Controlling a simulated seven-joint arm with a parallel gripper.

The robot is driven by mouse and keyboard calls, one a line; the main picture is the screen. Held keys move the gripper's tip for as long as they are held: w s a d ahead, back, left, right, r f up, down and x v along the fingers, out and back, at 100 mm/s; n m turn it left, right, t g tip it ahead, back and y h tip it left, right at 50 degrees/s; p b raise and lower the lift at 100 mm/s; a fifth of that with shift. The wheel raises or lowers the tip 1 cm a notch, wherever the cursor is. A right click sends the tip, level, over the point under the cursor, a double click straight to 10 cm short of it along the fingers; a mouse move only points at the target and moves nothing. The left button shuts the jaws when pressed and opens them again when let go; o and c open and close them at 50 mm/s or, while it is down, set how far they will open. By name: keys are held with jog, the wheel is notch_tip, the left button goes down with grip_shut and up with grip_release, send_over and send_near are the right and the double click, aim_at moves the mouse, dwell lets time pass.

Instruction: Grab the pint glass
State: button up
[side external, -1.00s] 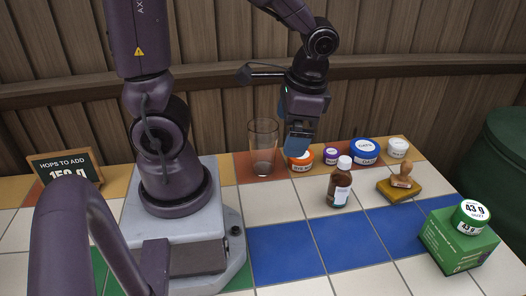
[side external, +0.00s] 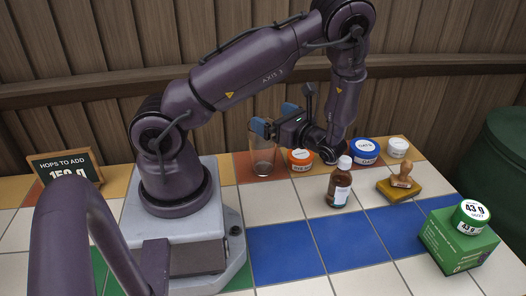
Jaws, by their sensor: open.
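The clear pint glass (side external: 262,163) stands upright on the tiles at the back of the counter, just right of my base. My gripper (side external: 262,128) is turned sideways, with its blue fingers pointing left at the height of the glass's upper part. The fingers overlap the glass's rim in this view. The jaws are open. I cannot tell from this one angle whether the glass is between the fingers or behind them. The fingers and wrist hide part of its upper right side.
An orange-lidded jar (side external: 300,160) stands close right of the glass. A brown bottle (side external: 340,184), blue jar (side external: 365,150), white jar (side external: 398,147) and stamp on a yellow pad (side external: 400,185) are further right. A green box (side external: 459,240) bears a green tin (side external: 470,216). The front tiles are clear.

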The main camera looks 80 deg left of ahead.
aim_at(273, 146)
notch_tip(273, 146, down, 5)
jog(key=shift+f, duration=0.1)
jog(key=x, duration=0.3)
jog(key=shift+f, duration=0.15)
jog(key=c, duration=1)
jog(key=shift+c, duration=0.9)
